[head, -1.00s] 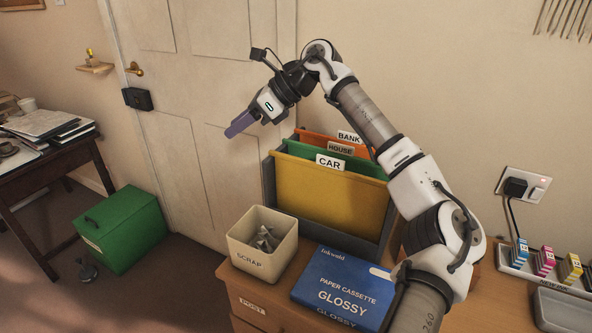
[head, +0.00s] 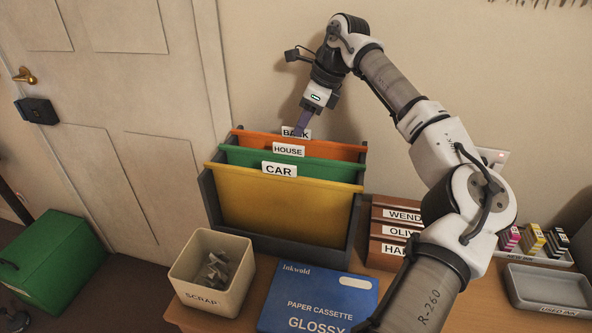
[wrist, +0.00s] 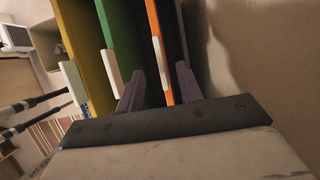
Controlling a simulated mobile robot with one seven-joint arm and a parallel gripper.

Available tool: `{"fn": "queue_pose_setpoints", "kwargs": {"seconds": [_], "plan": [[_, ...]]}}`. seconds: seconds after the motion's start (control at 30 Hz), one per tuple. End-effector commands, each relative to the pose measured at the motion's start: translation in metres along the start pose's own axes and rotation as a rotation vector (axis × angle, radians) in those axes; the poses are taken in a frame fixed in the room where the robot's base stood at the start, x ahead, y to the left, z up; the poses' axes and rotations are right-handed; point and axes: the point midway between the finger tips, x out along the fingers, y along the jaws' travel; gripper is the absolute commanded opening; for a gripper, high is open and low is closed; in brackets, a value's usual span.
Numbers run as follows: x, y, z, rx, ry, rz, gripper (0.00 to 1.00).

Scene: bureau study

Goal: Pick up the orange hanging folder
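The orange hanging folder (head: 335,151), with a white BANK tab (head: 296,132), hangs at the back of a dark grey file box (head: 355,215). The green HOUSE folder (head: 325,165) and the yellow CAR folder (head: 290,205) hang in front of it. My gripper (head: 302,124) points down at the orange folder's top edge, by the tab, and partly covers the tab. In the wrist view my gripper (wrist: 158,85) is open, with its purple fingers apart and the orange folder's edge (wrist: 156,22) between them. I cannot see any contact.
A SCRAP bin (head: 213,275) and a blue paper cassette box (head: 318,296) stand in front of the file box. Brown labelled drawers (head: 390,233) are to its right, with ink cartridges and a grey tray (head: 548,287) beyond. The wall is close behind the folders.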

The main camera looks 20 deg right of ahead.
Motion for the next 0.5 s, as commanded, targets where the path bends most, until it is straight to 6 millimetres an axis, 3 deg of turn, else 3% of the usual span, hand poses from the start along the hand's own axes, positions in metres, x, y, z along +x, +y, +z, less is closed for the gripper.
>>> {"fn": "queue_pose_setpoints", "kwargs": {"seconds": [0.33,0.5], "plan": [[0.024,0.0,0.001,0.0,-0.001,0.002,0.36],[0.05,-0.002,0.001,0.0,-0.002,0.003,0.36]]}}
